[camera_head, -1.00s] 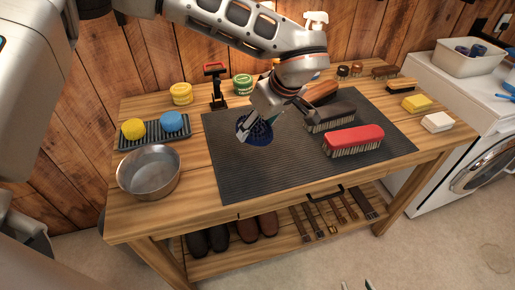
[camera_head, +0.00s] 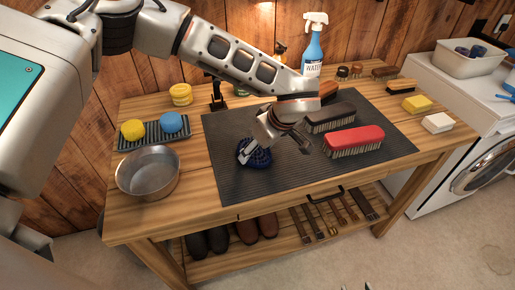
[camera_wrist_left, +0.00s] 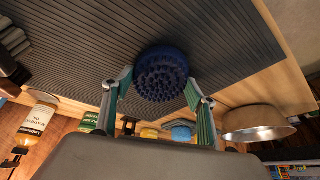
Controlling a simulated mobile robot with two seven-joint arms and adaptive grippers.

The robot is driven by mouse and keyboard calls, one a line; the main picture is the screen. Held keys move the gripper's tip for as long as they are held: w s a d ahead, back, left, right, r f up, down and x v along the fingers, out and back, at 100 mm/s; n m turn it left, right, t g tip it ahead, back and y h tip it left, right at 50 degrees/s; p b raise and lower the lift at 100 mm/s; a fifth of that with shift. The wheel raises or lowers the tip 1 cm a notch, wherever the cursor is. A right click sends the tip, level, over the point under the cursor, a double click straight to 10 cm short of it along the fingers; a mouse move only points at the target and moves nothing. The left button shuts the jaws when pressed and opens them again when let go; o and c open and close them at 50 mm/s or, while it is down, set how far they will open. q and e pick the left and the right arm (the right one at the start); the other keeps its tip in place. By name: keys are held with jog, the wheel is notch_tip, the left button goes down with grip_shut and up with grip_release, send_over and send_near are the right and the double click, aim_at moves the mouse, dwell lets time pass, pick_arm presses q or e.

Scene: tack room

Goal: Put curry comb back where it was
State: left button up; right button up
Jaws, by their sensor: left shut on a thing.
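The curry comb (camera_head: 258,153) is a round, dark blue pad with nubs, over the left part of the grey ribbed mat (camera_head: 235,185). My left gripper (camera_head: 252,152) is shut on it, reaching it from above. In the left wrist view, the comb (camera_wrist_left: 162,74) sits between the two fingers (camera_wrist_left: 160,92), nubs towards the camera. I cannot tell whether the comb touches the mat. Of my right gripper, only small tips (camera_head: 357,287) seem to show at the bottom edge of the head view.
A red brush (camera_head: 353,139) and a dark brush (camera_head: 330,117) lie on the mat to the right. A metal bowl (camera_head: 149,173) and a tray (camera_head: 180,137) with yellow and blue sponges stand left. A spray bottle (camera_head: 313,48) stands behind. The mat's front is clear.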

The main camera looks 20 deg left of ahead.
pick_arm(q)
jog(key=o, duration=1.6)
jog(key=shift+f, duration=0.1)
jog(key=shift+c, duration=0.2)
jog(key=v, duration=1.2)
